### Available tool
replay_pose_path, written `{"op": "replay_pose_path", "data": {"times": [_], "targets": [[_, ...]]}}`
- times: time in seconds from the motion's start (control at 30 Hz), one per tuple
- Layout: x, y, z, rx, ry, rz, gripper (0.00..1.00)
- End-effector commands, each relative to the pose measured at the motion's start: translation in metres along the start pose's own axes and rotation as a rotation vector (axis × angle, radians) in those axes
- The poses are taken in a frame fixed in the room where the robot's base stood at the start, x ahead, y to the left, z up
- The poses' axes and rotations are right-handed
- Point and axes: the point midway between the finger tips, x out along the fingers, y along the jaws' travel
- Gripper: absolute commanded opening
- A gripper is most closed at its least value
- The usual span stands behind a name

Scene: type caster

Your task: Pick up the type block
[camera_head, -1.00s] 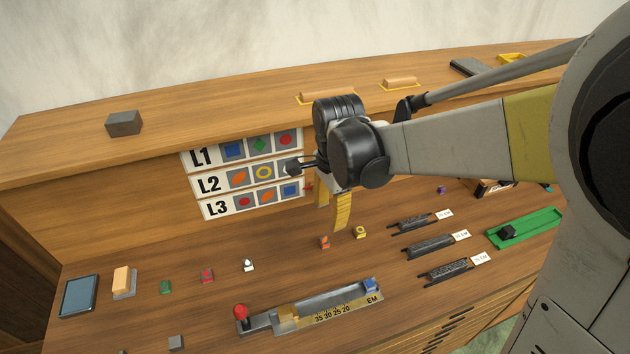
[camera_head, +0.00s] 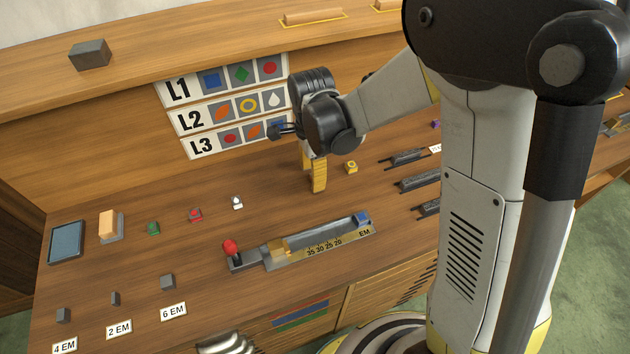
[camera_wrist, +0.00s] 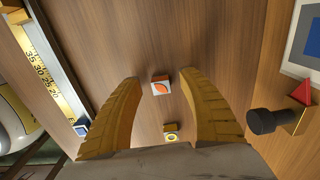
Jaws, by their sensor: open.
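A type block with an orange leaf shape on its face (camera_wrist: 161,88) lies on the wooden bench, between my fingertips in the wrist view. Contact with either finger does not show. My gripper (camera_wrist: 160,78) is open, with its yellow ribbed fingers spread to either side of the block. In the head view my gripper (camera_head: 316,186) points down close to the bench and hides the orange block. A yellow ring block (camera_head: 351,167) stands just right of the fingers; it also shows in the wrist view (camera_wrist: 171,134), closer to my palm.
White (camera_head: 237,202), red (camera_head: 195,214) and green (camera_head: 153,227) blocks stand to the left. A composing stick (camera_head: 318,238) with a red knob and a blue block (camera_head: 362,218) lies in front. An L1–L3 picture board (camera_head: 222,105) stands behind.

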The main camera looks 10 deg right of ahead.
Motion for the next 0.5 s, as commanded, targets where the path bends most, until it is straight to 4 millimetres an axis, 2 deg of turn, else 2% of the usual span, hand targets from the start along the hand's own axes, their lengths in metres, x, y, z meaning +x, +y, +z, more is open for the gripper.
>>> {"op": "replay_pose_path", "data": {"times": [0.07,0.27,0.4,0.43,0.5], "targets": [[0.0073,-0.0003,-0.0002,0.0,0.0,0.0,0.48],[0.0059,-0.0001,-0.0003,0.0,0.0,0.0,0.47],[0.0058,-0.0001,-0.0003,0.0,0.0,0.0,0.04],[0.0058,-0.0001,-0.0003,0.0,0.0,0.0,0.0],[0.0058,-0.0001,-0.0003,0.0,0.0,0.0,0.0]]}}
